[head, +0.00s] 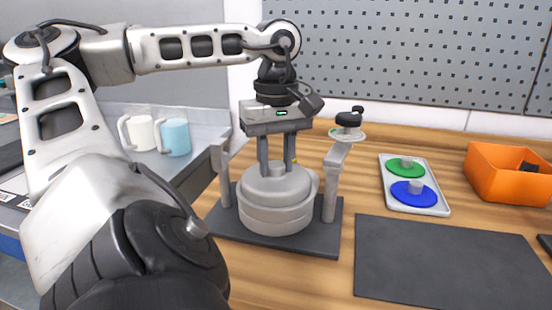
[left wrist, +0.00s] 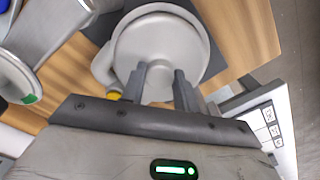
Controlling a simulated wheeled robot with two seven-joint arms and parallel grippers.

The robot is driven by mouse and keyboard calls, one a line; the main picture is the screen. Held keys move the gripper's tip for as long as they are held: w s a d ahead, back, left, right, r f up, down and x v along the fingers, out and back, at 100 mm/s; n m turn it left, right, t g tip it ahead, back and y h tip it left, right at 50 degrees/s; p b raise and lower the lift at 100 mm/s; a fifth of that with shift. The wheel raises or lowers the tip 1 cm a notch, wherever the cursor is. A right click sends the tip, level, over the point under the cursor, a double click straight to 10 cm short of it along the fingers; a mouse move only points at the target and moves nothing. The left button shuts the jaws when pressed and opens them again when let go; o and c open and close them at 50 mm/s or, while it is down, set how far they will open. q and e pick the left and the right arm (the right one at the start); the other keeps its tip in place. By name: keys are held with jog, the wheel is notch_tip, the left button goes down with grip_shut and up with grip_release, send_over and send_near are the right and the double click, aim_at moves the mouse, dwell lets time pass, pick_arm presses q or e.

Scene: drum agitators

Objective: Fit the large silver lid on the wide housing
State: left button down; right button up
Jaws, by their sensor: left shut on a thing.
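My left gripper (head: 276,150) points straight down with its fingers shut on the large silver lid (head: 272,184), gripping it near its top. The lid is a round, light grey disc. It is level and over the wide housing (head: 275,218), a grey drum on a dark base plate. The lid appears to rest on or very close to the housing's rim; a gap cannot be made out. In the left wrist view the lid (left wrist: 160,48) is beyond the fingers (left wrist: 160,88) and covers most of the housing. My right gripper is not in view.
A tray (head: 440,208) holds a green lid (head: 406,167) and a blue lid (head: 413,194). An orange bin (head: 500,182) stands far right. The dark mat (head: 445,262) is bare.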

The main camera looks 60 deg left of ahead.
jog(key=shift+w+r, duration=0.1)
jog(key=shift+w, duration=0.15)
pick_arm(q)
jog(key=c, duration=1)
grip_release()
jog(key=shift+o, duration=0.2)
jog(key=shift+f, duration=0.1)
jog(key=shift+r, duration=0.75)
notch_tip(320, 180, up, 15)
jog(key=p, duration=0.4)
jog(key=shift+f, duration=0.2)
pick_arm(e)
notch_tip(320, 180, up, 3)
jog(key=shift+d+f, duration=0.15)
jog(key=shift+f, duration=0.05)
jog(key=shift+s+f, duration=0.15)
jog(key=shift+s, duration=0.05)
